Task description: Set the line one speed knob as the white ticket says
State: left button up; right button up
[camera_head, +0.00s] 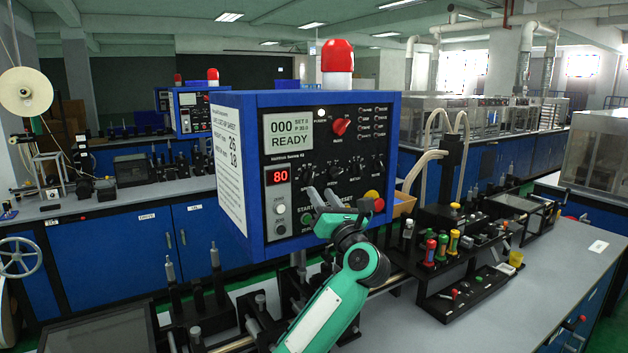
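The blue control box (320,98) stands in the middle, with a black front panel. A white ticket (228,165) covers its left side; two large numbers look like 26 and 18, and its small print is unreadable. The screen (288,132) reads 000 and READY. A red display (277,177) reads 80. Several black knobs, one of them (334,172) near the middle, sit on the panel; I cannot tell which is the line one speed knob. My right gripper is out of view.
A red knob (340,127) sits higher on the panel and a red emergency button (377,201) at its lower right. A red and white beacon (337,65) tops the box. Black racks with coloured-handled tools (442,246) stand on the bench to the right.

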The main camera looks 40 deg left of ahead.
aim_at(312, 180)
pick_arm(q)
jog(key=x, duration=0.4)
jog(key=shift+a+r, duration=0.1)
jog(key=shift+r, duration=0.05)
jog(key=shift+w+a+r+p, duration=0.1)
jog(key=shift+w+a+p, duration=0.2)
jog(key=shift+a, duration=0.2)
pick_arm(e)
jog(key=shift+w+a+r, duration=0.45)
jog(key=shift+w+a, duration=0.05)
